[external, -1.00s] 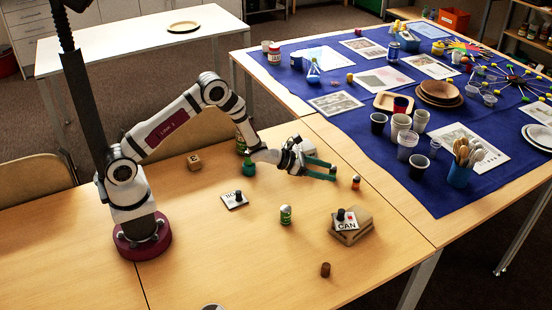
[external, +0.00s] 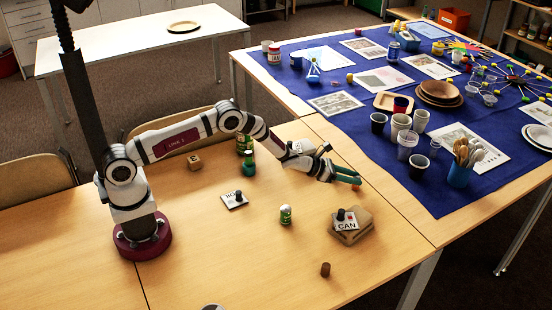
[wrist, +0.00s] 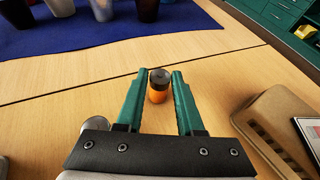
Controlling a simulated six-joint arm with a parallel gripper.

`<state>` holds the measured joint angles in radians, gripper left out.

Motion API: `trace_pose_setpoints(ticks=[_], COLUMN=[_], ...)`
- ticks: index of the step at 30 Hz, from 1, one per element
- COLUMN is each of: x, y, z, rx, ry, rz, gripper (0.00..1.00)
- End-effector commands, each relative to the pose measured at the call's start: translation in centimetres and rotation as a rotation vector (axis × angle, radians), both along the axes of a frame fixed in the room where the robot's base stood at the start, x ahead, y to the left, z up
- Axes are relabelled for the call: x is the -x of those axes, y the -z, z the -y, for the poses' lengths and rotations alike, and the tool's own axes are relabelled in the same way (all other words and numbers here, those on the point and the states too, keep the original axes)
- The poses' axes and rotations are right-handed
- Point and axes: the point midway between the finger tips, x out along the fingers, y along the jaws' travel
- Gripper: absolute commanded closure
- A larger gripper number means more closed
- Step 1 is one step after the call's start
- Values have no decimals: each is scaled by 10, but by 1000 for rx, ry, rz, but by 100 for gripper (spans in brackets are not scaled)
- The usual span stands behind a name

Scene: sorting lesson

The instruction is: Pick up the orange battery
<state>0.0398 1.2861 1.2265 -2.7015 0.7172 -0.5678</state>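The orange battery (wrist: 158,94) stands upright on the wooden table, with a dark upper part and a grey top. In the wrist view it is between the green fingertips of my gripper (wrist: 157,76), with a small gap on each side. My gripper is open and low over the table. In the external view the gripper's fingers (external: 357,177) cover most of the battery, and only a bit of orange (external: 356,188) shows below them.
A brown cylinder (external: 325,269) is in front. The blue cloth (external: 400,180) holds cups beyond.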

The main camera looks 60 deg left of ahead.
Motion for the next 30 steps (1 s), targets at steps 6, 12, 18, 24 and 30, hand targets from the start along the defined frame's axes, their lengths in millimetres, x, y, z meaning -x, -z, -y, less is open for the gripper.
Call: trace_pose_setpoints(ticks=[6, 12, 18, 24, 30], x=[0, 0, 0, -1, 0], y=[0, 0, -14, -68, -98], z=[0, 0, 0, 0, 0], rx=[0, 0, 0, -1, -1], ry=[0, 0, 1, 1, 2], rz=[0, 1, 3, 5, 2], gripper=[100, 100, 100, 100, 100])
